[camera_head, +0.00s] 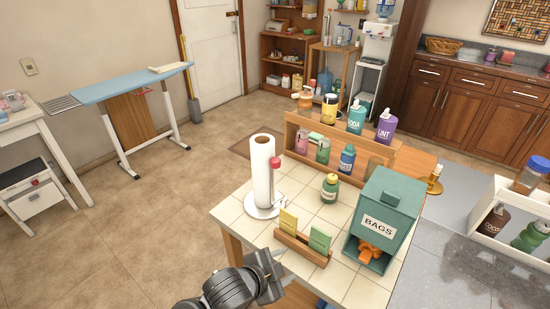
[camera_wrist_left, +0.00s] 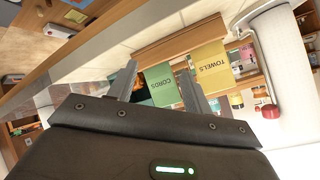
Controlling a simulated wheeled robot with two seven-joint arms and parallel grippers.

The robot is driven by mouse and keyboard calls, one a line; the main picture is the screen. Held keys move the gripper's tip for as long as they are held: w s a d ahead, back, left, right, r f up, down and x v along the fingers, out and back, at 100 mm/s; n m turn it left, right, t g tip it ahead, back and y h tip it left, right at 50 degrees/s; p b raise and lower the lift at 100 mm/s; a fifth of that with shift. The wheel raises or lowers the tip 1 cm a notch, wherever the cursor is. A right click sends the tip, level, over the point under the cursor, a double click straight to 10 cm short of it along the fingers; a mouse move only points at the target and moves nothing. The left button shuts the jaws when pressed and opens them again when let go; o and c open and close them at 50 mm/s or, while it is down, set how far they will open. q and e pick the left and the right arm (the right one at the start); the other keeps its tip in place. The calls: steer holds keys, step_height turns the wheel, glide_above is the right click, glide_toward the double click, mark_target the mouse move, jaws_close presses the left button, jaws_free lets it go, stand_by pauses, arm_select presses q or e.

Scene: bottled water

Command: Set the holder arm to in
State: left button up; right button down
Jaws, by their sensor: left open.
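A white paper towel roll (camera_head: 262,170) stands upright on a round holder base (camera_head: 264,209) at the left of the tiled table. The holder arm is a thin rod with a red knob (camera_head: 275,162) at the roll's right side. I cannot tell whether it touches the roll. In the left wrist view the roll (camera_wrist_left: 288,45) and red knob (camera_wrist_left: 271,112) are at the right. My left gripper (camera_head: 272,276) is at the table's front edge, below and in front of the holder. Its fingers (camera_wrist_left: 157,70) are open and empty. My right gripper is out of view.
A wooden card holder (camera_head: 302,250) with yellow and green cards lies between my left gripper and the table's middle. A green BAGS box (camera_head: 385,215), a green bottle (camera_head: 330,188) and a wooden shelf (camera_head: 340,140) of bottles stand nearby. Open floor lies left.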

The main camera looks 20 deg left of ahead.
arm_select(q)
steer(key=s+a+f+n+g+y, duration=0.45)
steer(key=s+a+f+n, duration=0.35)
steer(key=s+a+f, duration=0.55)
steer(key=s+f+g, duration=0.1)
steer(key=s+f, duration=0.2)
steer(key=f, duration=0.7)
steer(key=s+a+f+n+g, duration=0.1)
steer(key=s+f, duration=0.3)
steer(key=f, duration=0.7)
steer(key=s+a+f+n+g, duration=0.1)
steer(key=s+f, duration=0.3)
steer(key=f, duration=0.6)
steer(key=shift+a+f, duration=0.25)
steer(key=shift+f, duration=0.15)
steer(key=shift+g+y, duration=0.35)
steer(key=shift+g, duration=0.3)
steer(key=s+a+f, duration=0.1)
steer(key=s+f, duration=0.1)
steer(key=s, duration=0.2)
steer(key=s+a+f, duration=0.1)
steer(key=s+f, duration=0.1)
steer(key=s, duration=0.2)
steer(key=s+f, duration=0.2)
steer(key=s, duration=0.1)
steer(key=shift+s+a, duration=0.4)
steer(key=shift+c, duration=1.3)
steer(key=shift+s+f, duration=0.1)
steer(key=shift+c, duration=0.2)
